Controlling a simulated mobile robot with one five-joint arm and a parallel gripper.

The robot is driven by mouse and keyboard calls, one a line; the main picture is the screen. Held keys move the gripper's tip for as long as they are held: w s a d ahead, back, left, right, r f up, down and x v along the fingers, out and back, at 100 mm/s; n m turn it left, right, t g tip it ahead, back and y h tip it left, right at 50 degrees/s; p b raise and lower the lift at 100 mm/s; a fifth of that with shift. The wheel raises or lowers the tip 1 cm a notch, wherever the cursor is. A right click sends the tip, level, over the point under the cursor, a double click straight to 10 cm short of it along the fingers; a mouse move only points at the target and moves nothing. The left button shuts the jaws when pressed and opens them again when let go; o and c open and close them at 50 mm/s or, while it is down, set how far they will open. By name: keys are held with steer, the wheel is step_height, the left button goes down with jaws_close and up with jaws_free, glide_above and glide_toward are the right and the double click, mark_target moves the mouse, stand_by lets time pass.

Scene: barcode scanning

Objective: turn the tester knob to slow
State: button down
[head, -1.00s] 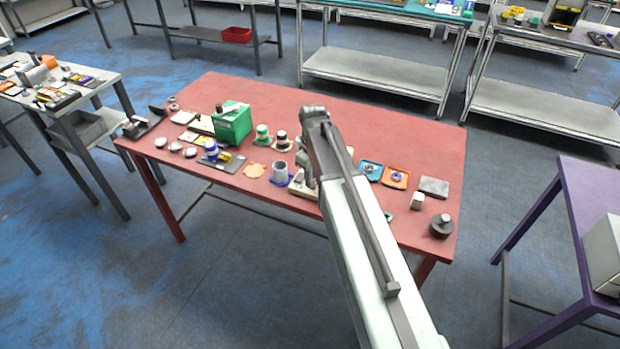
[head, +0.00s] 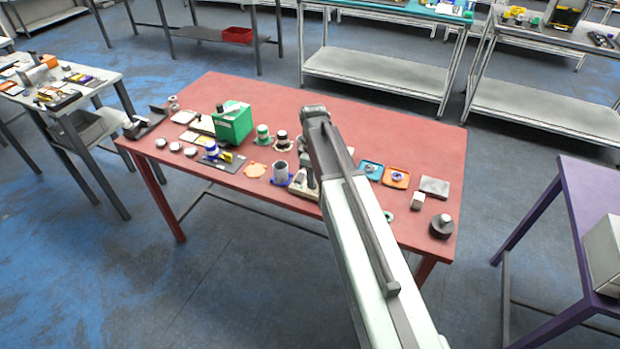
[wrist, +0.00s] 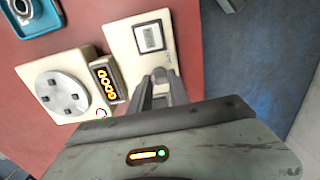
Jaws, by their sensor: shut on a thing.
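The tester shows in the wrist view as a cream unit (wrist: 39,71) with a round grey three-slot socket (wrist: 62,93). In the head view the tester (head: 303,192) is partly behind my arm.
The red table (head: 370,125) also bears a grey cup (head: 281,172) left of the tester, a teal tray (head: 371,168) and an orange tray (head: 396,178) to its right, and a green box (head: 234,124). The table's back strip is clear.

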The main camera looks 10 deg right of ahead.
steer(key=shift+w, duration=0.15)
steer(key=c, duration=1.2)
jaws_free()
steer(key=shift+r, duration=0.1)
step_height(320, 180, up, 8)
steer(key=p, duration=0.8)
steer(key=shift+f, duration=0.2)
